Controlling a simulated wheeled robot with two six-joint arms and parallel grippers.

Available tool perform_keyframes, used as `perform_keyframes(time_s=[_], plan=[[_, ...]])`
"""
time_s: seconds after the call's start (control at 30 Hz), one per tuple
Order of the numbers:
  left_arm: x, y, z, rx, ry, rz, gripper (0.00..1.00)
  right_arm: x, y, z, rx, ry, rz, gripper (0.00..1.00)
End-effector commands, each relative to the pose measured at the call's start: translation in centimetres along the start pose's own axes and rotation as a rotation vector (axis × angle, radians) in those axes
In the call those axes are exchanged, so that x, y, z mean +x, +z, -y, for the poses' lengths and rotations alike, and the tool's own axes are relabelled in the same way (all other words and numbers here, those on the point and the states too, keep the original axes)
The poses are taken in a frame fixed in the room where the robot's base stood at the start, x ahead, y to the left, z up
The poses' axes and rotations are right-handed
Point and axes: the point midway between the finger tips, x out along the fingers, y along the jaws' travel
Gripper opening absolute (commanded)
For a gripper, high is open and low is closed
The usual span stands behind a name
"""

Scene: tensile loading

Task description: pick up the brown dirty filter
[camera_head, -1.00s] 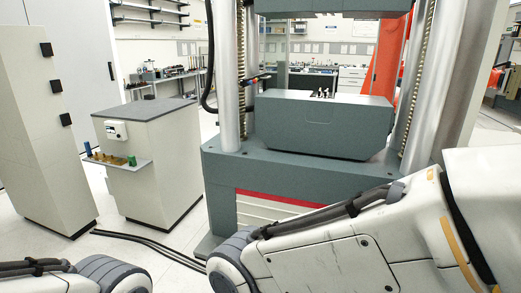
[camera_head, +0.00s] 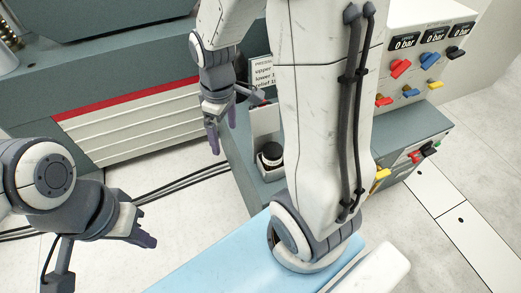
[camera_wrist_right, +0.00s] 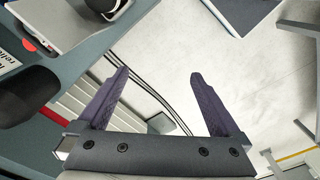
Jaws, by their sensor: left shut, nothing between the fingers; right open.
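I see no brown filter in either view. A dark round part with a white band (camera_head: 270,157) sits on the low shelf of the grey-green console; a similar part shows at the top left of the right wrist view (camera_wrist_right: 112,6). My right gripper (camera_head: 223,134) hangs pointing down, left of this part, in front of the machine base. Its fingers are open and empty, with floor between them in the right wrist view (camera_wrist_right: 160,78). My left gripper (camera_head: 147,240) is shut and empty at the lower left, over the floor.
The console (camera_head: 412,138) carries coloured valve handles and gauges reading 0 bar. The machine base (camera_head: 130,120) with a red stripe stands behind. A light blue surface (camera_head: 215,255) lies at the front. Black cables (camera_head: 185,184) cross the floor. Open floor lies at right.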

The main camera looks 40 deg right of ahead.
Motion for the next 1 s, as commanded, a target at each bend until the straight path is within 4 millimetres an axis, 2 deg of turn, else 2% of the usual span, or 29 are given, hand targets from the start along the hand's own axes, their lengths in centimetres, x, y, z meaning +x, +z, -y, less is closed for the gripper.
perform_keyframes(time_s=[0.03, 0.1, 0.2, 0.3, 0.43, 0.7, 0.87, 1.0], plan=[[2.0, 0.1, 0.1, 0.000, 0.000, 0.000, 0.00, 3.1, 1.3, -3.3, 0.027, -0.001, 0.011, 1.00], [3.0, 0.1, 0.2, 0.000, 0.000, 0.000, 0.00, 5.2, 2.9, -6.8, 0.033, 0.002, 0.017, 1.00], [4.0, 0.2, 0.3, 0.000, 0.000, 0.000, 0.00, 7.6, 5.2, -10.5, 0.034, 0.005, 0.023, 1.00], [4.6, 0.2, 0.3, 0.000, 0.000, -0.001, 0.00, 9.1, 7.0, -12.7, 0.033, 0.005, 0.028, 1.00], [5.0, 0.2, 0.4, 0.000, 0.000, -0.001, 0.00, 10.5, 8.1, -13.9, 0.028, 0.005, 0.031, 1.00], [5.6, 0.3, 0.4, 0.000, 0.000, -0.001, 0.00, 14.4, 8.2, -13.9, 0.024, 0.004, 0.031, 1.00], [5.8, 0.3, 0.4, 0.000, 0.000, -0.001, 0.00, 15.4, 8.3, -13.9, 0.024, 0.005, 0.031, 1.00], [6.2, 0.3, 0.5, 0.000, 0.000, -0.001, 0.00, 17.4, 8.6, -13.8, 0.025, 0.002, 0.032, 1.00]])
